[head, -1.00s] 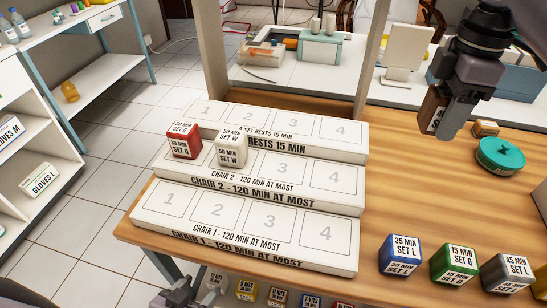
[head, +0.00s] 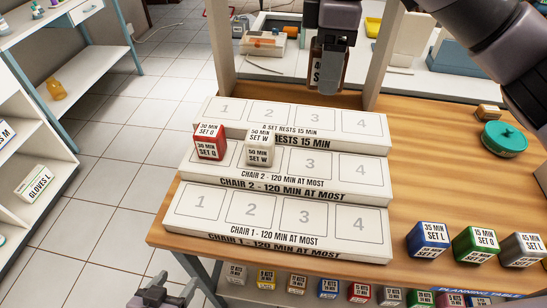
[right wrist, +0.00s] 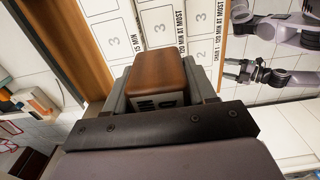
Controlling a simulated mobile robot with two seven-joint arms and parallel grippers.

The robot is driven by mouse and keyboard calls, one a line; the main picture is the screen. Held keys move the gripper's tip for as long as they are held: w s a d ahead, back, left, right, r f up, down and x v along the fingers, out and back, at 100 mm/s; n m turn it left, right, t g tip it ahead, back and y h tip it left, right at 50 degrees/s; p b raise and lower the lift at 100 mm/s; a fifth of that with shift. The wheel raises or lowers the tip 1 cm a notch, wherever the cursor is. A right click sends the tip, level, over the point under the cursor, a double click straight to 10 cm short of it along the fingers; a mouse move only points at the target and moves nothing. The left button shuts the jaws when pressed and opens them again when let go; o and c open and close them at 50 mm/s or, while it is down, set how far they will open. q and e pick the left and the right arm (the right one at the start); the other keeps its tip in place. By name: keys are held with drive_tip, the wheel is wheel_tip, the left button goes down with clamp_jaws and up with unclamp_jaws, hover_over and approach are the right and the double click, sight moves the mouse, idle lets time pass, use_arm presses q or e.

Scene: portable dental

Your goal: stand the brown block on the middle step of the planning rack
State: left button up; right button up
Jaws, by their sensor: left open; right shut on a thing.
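The brown block (right wrist: 157,72) is held between the fingers of my right gripper (head: 328,86), its plain brown face showing in the right wrist view. In the head view it hangs above the back of the planning rack, mostly hidden by the fingers. The white three-step planning rack (head: 290,188) stands on the wooden table. On its middle step, marked Chair 2, a red block (head: 209,142) stands at place 1 and a white block (head: 259,148) at place 2; places 3 and 4 are bare. My left gripper (head: 163,296) is open and empty, low in front of the rack.
Blue (head: 428,239), green (head: 475,245) and grey (head: 522,250) blocks stand on the table right of the rack. A teal round container (head: 504,138) sits behind them. Wooden posts (head: 385,55) rise behind the rack. Several blocks line a lower shelf. The top and bottom steps are bare.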

sight(312, 165)
wheel_tip(312, 165, down, 20)
drive_tip(key=shift+a+b, duration=0.1)
drive_tip(key=shift+b, duration=0.45)
drive_tip(key=o, duration=0.8)
drive_tip(key=shift+f, duration=0.15)
wheel_tip(312, 165, up, 12)
drive_tip(key=shift+r, duration=0.2)
